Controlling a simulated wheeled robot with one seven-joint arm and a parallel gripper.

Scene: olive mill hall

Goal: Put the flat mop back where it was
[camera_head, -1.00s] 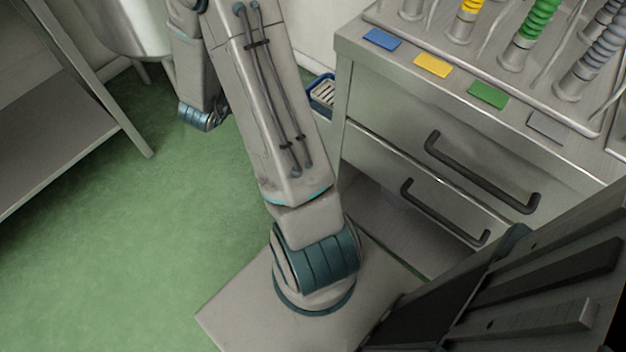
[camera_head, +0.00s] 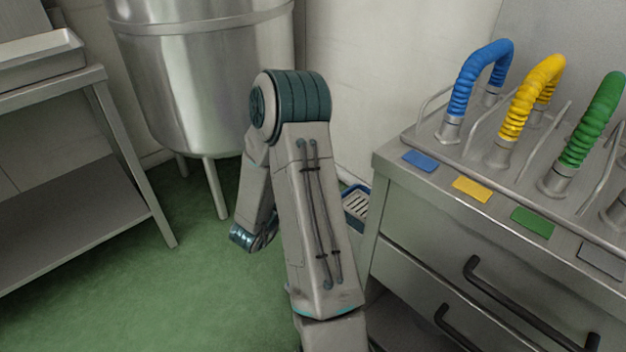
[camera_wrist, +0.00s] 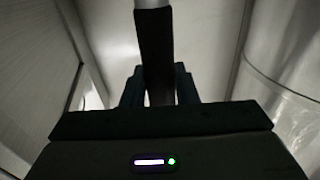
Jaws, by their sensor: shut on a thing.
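In the wrist view my gripper (camera_wrist: 160,90) is shut on a dark, upright grip with a pale pole above it. This looks like the handle of the flat mop (camera_wrist: 154,45). The mop's flat head is not seen in either view. In the head view my arm reaches down toward the floor between the steel tank and the drawer cabinet; the gripper itself is hidden behind the arm there. A blue-rimmed tray with a pale slatted inside (camera_head: 356,203) sits low beside the cabinet, partly hidden by my arm.
A steel cabinet (camera_head: 440,225) with dark drawer handles stands right, with blue, yellow and green hoses (camera_head: 528,100) on top. A steel tank on legs (camera_head: 205,80) stands behind my arm. A steel table (camera_head: 95,165) is at left. Green floor (camera_head: 150,285) lies open between.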

